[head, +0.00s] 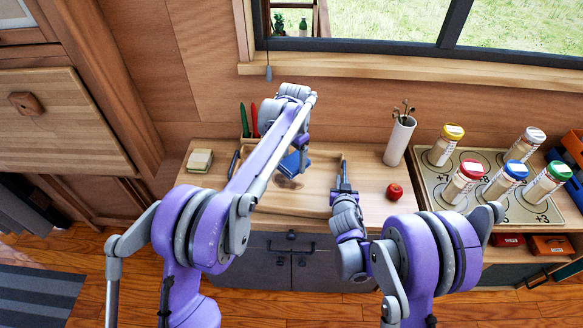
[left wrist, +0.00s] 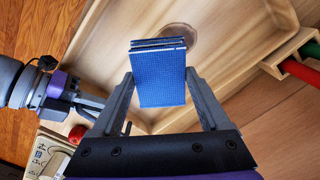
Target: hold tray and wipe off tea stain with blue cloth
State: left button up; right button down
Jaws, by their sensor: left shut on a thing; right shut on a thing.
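The wooden tray (head: 322,170) lies on the counter. A brown tea stain (head: 287,182) marks its floor and also shows in the left wrist view (left wrist: 181,34). My left gripper (left wrist: 160,78) is shut on the folded blue cloth (left wrist: 160,90), over the tray beside the stain. The cloth (head: 292,162) shows partly behind my left arm in the head view. Whether it touches the tray floor is unclear. My right gripper (head: 343,172) is shut on the tray's right edge. My left arm hides part of the tray's left side.
A red tomato-like item (head: 394,191) and a white utensil holder (head: 399,142) stand right of the tray. Several jars stand on a board (head: 500,208) further right. A pale block (head: 200,160) lies at the left. A holder with green and red items stands behind the tray.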

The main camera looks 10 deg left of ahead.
pick_arm(q)
jog(key=shift+f, duration=0.2)
send_over(293, 183)
jog(key=shift+f, duration=2.65)
jog(key=shift+w+a+f, duration=0.1)
jog(key=shift+a+f, duration=0.2)
jog(key=shift+f, duration=0.35)
jog(key=shift+a+f, duration=0.3)
jog(key=shift+f, duration=0.3)
jog(key=shift+c, duration=0.8)
jog(key=shift+a, duration=1.15)
jog(key=shift+d, duration=1.8)
jog(key=shift+r, duration=4.05)
jog(key=shift+a, duration=0.1)
